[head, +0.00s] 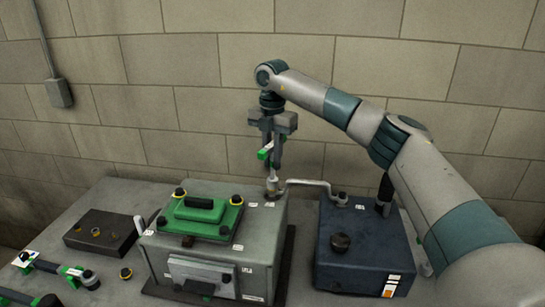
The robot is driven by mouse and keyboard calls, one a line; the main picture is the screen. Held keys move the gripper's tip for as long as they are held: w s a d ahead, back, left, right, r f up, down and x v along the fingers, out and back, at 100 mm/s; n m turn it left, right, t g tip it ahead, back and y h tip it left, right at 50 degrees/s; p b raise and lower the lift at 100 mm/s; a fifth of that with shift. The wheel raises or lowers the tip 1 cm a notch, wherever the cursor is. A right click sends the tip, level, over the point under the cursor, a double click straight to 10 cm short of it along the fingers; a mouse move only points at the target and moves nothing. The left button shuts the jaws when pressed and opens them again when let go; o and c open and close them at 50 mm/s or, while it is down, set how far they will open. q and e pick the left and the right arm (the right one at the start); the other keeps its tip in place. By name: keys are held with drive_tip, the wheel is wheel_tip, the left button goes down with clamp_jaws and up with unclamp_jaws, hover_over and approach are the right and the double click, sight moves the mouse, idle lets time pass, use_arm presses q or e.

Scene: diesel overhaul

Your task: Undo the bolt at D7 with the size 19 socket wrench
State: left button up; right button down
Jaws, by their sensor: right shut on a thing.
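My right gripper (273,166) reaches down over the back right corner of the grey housing (258,235). It is shut on an upright socket wrench (265,153) with a green band, mostly hidden between the fingers. The wrench's lower end is at a bolt spot (272,192) on the housing's top; the bolt itself is hidden, and I cannot tell whether the socket is seated on it. The size marking and the small white position labels are too small to read. My left gripper is not in view.
A green cover plate (202,217) with a black handle lies on the housing. A bent pipe (312,184) runs from near the wrench to a dark blue box (362,245) at right. A dark block (100,232) and several green-banded tools (72,273) lie at left.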

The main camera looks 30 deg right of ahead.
drive_tip(key=n, duration=0.5)
drive_tip(key=shift+r+p, duration=0.1)
drive_tip(key=shift+p, duration=0.3)
drive_tip(key=n, duration=0.5)
drive_tip(key=c, duration=2.4)
unclamp_jaws()
clamp_jaws()
drive_tip(key=shift+r+p, duration=0.1)
drive_tip(key=shift+p, duration=0.25)
drive_tip(key=shift+r+p, duration=0.85)
drive_tip(key=shift+r, duration=0.8)
